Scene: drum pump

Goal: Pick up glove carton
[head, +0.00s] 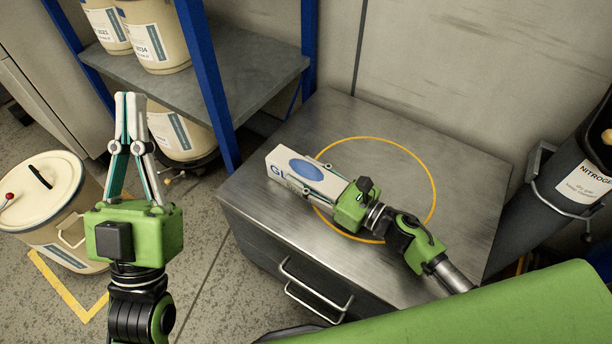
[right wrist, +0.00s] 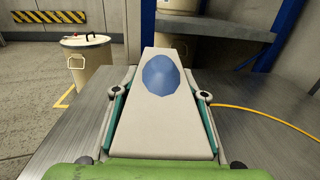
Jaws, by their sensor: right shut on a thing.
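The glove carton (head: 295,167) is a white box with a blue oval and the letters "GL" on it. It is at the steel cabinet top (head: 430,146), partly over the yellow ring's left side. My right gripper (head: 312,179) is shut on the carton, with one finger along each side. In the right wrist view the carton (right wrist: 160,115) lies lengthwise between the fingers, its blue oval facing up. I cannot tell whether the carton touches the top. My left gripper (head: 130,98) is raised over the floor at left, empty, its fingertips close together.
A lidded drum (head: 75,235) stands on the floor at left, beyond my left gripper. A blue-posted shelf (head: 245,72) with beige pails stands behind the cabinet's left side. A dark nitrogen cylinder (head: 540,195) stands at the right. The cabinet top's back right is clear.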

